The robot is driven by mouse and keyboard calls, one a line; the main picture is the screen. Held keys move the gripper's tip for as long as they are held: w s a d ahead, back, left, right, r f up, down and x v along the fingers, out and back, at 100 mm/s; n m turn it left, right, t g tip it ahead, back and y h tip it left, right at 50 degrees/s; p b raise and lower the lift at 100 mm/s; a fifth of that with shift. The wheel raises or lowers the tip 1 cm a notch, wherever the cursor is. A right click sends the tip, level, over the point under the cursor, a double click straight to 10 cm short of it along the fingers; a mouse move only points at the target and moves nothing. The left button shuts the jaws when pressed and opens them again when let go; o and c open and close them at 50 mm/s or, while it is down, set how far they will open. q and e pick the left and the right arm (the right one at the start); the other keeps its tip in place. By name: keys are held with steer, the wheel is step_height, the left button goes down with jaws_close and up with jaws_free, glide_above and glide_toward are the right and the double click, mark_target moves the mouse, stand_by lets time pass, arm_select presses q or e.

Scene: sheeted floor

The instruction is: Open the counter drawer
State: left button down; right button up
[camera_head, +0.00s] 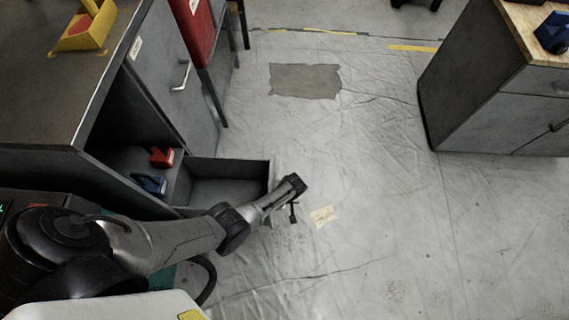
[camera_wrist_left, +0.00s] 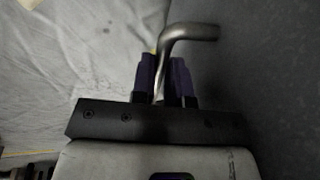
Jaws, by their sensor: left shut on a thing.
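The counter drawer (camera_head: 228,188) is grey and stands well out from the grey counter (camera_head: 50,88) at the left of the head view. Its inside, as far as it shows, is empty. My left arm crosses in front of its near side, hiding part of it. My left gripper (camera_head: 293,208) is at the drawer's outer front. In the left wrist view, the gripper's purple-padded fingers (camera_wrist_left: 167,80) are shut on the bent metal drawer handle (camera_wrist_left: 190,32), beside the dark drawer front (camera_wrist_left: 265,80). My right gripper is in neither view.
Red (camera_head: 161,157) and blue (camera_head: 150,184) objects sit in the counter opening behind the drawer. A cabinet door with a handle (camera_head: 181,76) is beyond it. Another grey cabinet (camera_head: 485,105) stands at right.

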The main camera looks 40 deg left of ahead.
arm_select(q)
steer(key=shift+f, duration=0.1)
steer(key=c, duration=1.1)
jaws_free()
steer(key=r+p, duration=0.3)
steer(key=r, duration=0.1)
steer(key=w+d+r+p, duration=0.1)
steer(key=r+p, duration=0.2)
steer(key=r, duration=0.2)
steer(key=d+r+p, duration=0.1)
steer(key=r+p, duration=0.3)
steer(key=shift+w+r, duration=0.3)
steer(key=shift+r, duration=0.05)
